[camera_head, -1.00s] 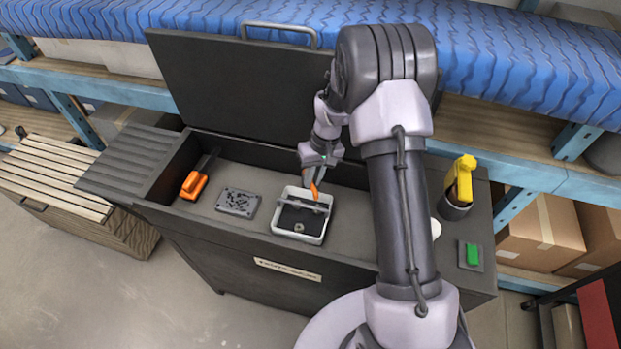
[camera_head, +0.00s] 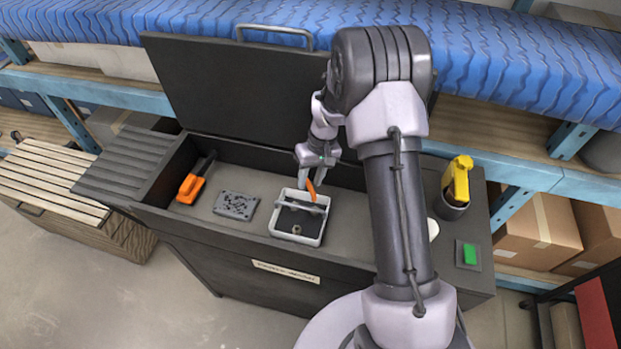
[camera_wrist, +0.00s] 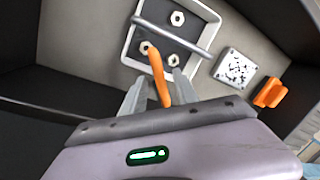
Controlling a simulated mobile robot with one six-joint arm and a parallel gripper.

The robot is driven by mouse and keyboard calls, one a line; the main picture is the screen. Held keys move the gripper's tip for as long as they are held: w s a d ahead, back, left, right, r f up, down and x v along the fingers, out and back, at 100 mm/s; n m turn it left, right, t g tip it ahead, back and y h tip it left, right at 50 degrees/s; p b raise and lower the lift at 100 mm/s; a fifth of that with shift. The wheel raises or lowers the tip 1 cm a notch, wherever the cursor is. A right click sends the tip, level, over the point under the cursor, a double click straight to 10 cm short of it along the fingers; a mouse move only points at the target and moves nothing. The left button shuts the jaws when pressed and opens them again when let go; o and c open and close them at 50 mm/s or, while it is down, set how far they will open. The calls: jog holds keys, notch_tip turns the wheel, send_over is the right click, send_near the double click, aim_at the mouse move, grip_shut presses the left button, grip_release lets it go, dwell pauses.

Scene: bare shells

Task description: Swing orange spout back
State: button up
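The orange spout (camera_head: 311,190) is a slim lever standing over a white-rimmed basin (camera_head: 273,220) in the dark bench. In the wrist view the spout (camera_wrist: 157,72) runs from the basin's edge in between my two fingers. My gripper (camera_head: 312,180) is over the basin's back part, pointing down. In the wrist view my gripper (camera_wrist: 160,84) has its fingers apart, one on each side of the spout, with a gap showing on the left side. Whether the right finger touches it is unclear. A grey bar (camera_wrist: 173,38) crosses the basin.
A perforated grey block (camera_head: 236,205) and an orange-handled tool (camera_head: 191,187) lie left of the basin. The raised dark lid (camera_head: 235,85) stands behind. A yellow-handled item (camera_head: 458,180) in a dark cup and a green button (camera_head: 469,254) are at the right.

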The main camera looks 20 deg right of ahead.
notch_tip(320, 180, up, 7)
jog(key=d+p, duration=0.1)
jog(key=shift+d+r+p, duration=0.15)
jog(key=shift+d+p, duration=0.1)
jog(key=shift+p, duration=0.15)
jog(key=shift+c, duration=0.3)
